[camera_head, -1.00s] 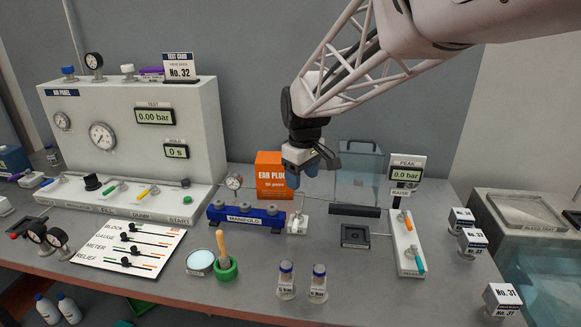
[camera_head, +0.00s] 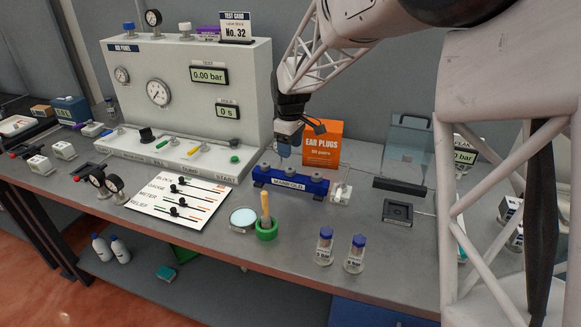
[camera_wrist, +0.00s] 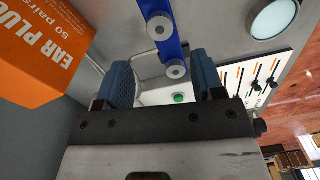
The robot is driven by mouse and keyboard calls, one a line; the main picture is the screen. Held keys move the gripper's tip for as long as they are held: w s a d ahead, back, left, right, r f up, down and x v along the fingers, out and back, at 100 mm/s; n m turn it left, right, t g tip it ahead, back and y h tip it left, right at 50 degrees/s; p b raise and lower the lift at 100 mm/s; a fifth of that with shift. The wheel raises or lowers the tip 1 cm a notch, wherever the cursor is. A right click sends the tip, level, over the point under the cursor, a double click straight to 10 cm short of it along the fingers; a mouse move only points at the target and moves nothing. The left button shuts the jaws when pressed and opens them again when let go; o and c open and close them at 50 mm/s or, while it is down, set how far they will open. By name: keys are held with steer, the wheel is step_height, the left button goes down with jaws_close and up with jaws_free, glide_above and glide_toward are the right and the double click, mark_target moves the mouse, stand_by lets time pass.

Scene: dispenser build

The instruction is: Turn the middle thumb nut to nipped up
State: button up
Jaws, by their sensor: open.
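The blue manifold (camera_head: 290,184) stands on the bench with three grey thumb nuts in a row on top. The middle thumb nut (camera_head: 291,173) is the centre one; in the wrist view it appears to be the upper visible nut (camera_wrist: 158,30). The lower one, near the bar's end, appears to be the left nut (camera_wrist: 177,69). My gripper (camera_head: 284,150) hangs above and slightly behind the manifold's left-to-middle part. In the wrist view its blue fingers (camera_wrist: 165,82) are apart and empty, with the lower nut appearing between them. The nut's turn position is too small to read.
The orange ear plug box (camera_head: 323,145) stands close behind the manifold on the right. A white fitting (camera_head: 341,192) sits at its right end. The test panel (camera_head: 180,90) rises to the left. A green holder (camera_head: 267,230) and round dish (camera_head: 243,219) stand in front.

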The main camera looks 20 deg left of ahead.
mark_target(290, 169)
stand_by(0.3)
steer(key=shift+s+f, duration=0.1)
steer(key=shift+f, duration=3.8)
steer(key=c, duration=0.9)
